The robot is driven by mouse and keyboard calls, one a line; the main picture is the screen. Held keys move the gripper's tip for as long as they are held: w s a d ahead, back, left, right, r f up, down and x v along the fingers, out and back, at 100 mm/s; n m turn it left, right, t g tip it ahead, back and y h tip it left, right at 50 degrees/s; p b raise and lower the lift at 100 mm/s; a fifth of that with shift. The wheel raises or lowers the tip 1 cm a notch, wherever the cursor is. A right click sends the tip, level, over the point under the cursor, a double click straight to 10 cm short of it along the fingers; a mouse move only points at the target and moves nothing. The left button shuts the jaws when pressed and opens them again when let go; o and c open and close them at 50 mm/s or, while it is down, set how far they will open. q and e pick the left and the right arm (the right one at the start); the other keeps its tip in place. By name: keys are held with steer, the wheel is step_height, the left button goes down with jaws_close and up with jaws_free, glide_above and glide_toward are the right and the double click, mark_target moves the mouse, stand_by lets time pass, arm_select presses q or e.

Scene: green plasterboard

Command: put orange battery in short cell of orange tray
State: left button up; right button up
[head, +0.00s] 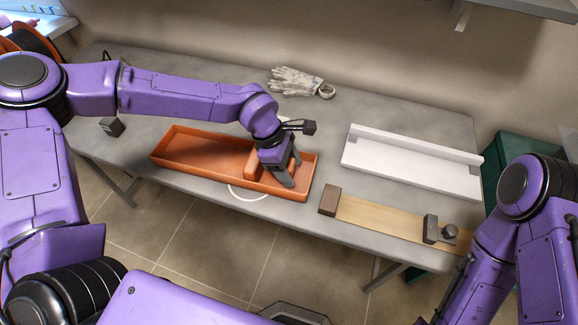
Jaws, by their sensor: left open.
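The long orange tray (195,150) lies on the grey table. A divider near my left gripper sets off a short cell at the tray's right end from a longer cell at the left. My left gripper (287,176) points down into the right end of the tray, at the short cell, with its fingers apart. The gripper and wrist cover part of this cell and the divider. I cannot make out the orange battery clearly against the orange of the tray; it may be hidden by the gripper. My right arm shows at the right edge, but its gripper is out of view.
A white tray (400,166) lies right of the orange one. A wooden board (385,216) with dark blocks lies at the front edge. Gloves (296,81) and a tape roll (326,91) are at the back. A small dark block (112,127) sits at left.

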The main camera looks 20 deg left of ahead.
arm_select(q)
steer(key=shift+s+a+f, duration=0.1)
steer(key=shift+s+f, duration=0.4)
steer(key=shift+f, duration=0.25)
steer(key=v, duration=1.3)
steer(key=shift+w+d+r, duration=0.3)
steer(key=shift+w+r, duration=0.15)
steer(key=shift+w, duration=0.15)
steer(key=shift+s, duration=0.1)
